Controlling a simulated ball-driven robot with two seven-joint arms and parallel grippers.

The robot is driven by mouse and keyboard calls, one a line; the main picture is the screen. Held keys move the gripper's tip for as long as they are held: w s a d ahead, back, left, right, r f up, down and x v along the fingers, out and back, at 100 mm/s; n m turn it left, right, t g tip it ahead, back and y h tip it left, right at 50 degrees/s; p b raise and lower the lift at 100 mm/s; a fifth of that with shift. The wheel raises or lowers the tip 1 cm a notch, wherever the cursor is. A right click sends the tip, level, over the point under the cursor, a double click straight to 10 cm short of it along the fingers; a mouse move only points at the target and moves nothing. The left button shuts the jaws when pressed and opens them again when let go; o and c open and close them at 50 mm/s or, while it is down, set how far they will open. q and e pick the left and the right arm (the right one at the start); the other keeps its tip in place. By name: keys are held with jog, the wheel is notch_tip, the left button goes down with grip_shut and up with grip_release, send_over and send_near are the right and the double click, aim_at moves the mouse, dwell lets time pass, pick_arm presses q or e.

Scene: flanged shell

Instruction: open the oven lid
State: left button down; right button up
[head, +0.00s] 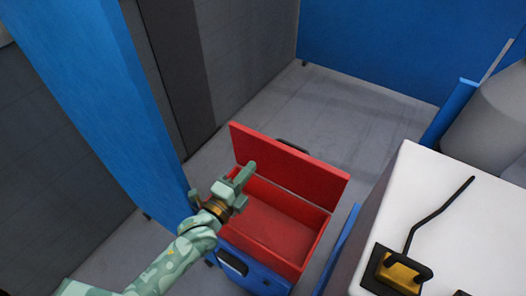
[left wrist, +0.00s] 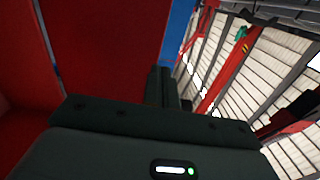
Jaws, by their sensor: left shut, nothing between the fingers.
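A blue box with a red inside (head: 280,225) stands on the floor at the lower middle of the head view. Its red lid (head: 300,170) stands raised along the far side, so the empty-looking interior shows. My left gripper (head: 247,172) is shut and empty, over the left part of the box, in front of the lid's inner face. I cannot tell whether it touches the lid. In the left wrist view the dark fingers (left wrist: 160,88) are together, and a red surface (left wrist: 100,45) fills the upper left. My right gripper is not in view.
A white-topped unit (head: 465,210) with a bent black rod (head: 430,220) and a yellow-and-black fitting (head: 398,270) stands at the right. A blue post (head: 100,90) rises at the left. Grey floor (head: 350,105) behind the box is clear up to a blue wall (head: 390,45).

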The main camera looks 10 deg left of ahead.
aim_at(270, 142)
pick_arm(q)
jog(key=x, duration=0.7)
jog(key=shift+f+b, duration=0.1)
jog(key=shift+b, duration=0.25)
jog(key=shift+w+d, duration=0.15)
jog(key=shift+w, duration=0.15)
jog(key=x, duration=0.3)
jog(key=shift+w+r, duration=0.2)
jog(key=shift+s, duration=0.15)
